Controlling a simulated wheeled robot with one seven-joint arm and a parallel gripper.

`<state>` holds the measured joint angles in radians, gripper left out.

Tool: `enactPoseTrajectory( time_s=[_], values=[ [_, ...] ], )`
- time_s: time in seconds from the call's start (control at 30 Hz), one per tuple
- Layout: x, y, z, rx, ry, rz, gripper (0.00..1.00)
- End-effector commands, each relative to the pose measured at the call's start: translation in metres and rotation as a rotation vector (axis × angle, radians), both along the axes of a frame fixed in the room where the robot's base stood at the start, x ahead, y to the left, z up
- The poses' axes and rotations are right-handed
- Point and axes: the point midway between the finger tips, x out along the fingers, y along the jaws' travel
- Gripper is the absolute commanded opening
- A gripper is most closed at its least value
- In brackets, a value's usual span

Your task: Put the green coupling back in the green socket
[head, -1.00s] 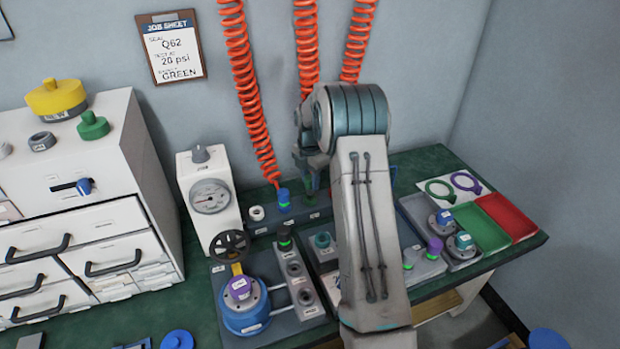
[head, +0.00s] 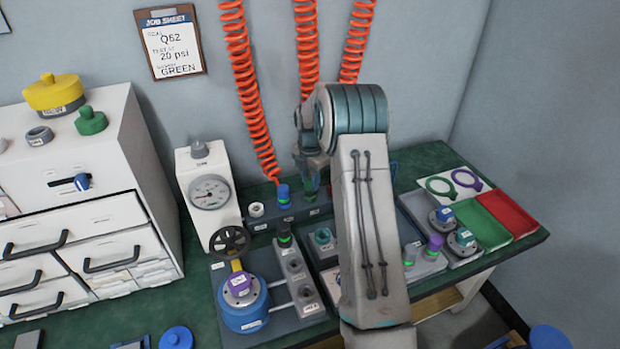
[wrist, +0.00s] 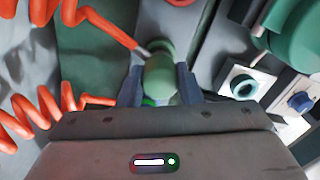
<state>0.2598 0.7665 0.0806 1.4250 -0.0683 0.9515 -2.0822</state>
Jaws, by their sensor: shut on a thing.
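The green coupling (wrist: 160,78) sits between the two fingers of my gripper (wrist: 159,88) in the wrist view, with an orange coiled hose joined to it. My gripper is shut on it. In the head view my gripper (head: 311,172) is at the back of the bench, partly hidden by my arm, and a bit of green shows at its tips. It is over the right part of the grey socket rail (head: 268,222) along the wall. The green socket is not clearly visible; whether the coupling touches it I cannot tell.
A blue coupling (head: 283,193) stands in the rail just left of my gripper. A white ring-shaped socket (head: 256,210) is further left. Orange coiled hoses (head: 308,50) hang close by. A gauge box (head: 208,195) and a blue vessel (head: 243,308) stand to the left.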

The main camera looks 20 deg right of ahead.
Motion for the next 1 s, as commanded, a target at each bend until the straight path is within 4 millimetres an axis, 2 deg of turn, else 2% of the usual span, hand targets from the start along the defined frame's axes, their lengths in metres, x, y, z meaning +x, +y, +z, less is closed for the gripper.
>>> enactPoseTrajectory(
  time_s=[0.6,0.63,0.7,1.0],
  values=[
    [0.0,0.0,-0.013,0.0,0.0,-0.001,0.07],
    [0.0,0.0,-0.012,0.0,-0.001,0.0,0.4],
    [0.0,0.0,-0.012,0.0,0.0,0.0,0.57],
    [0.0,0.0,-0.011,0.0,0.0,0.0,0.57]
  ],
)
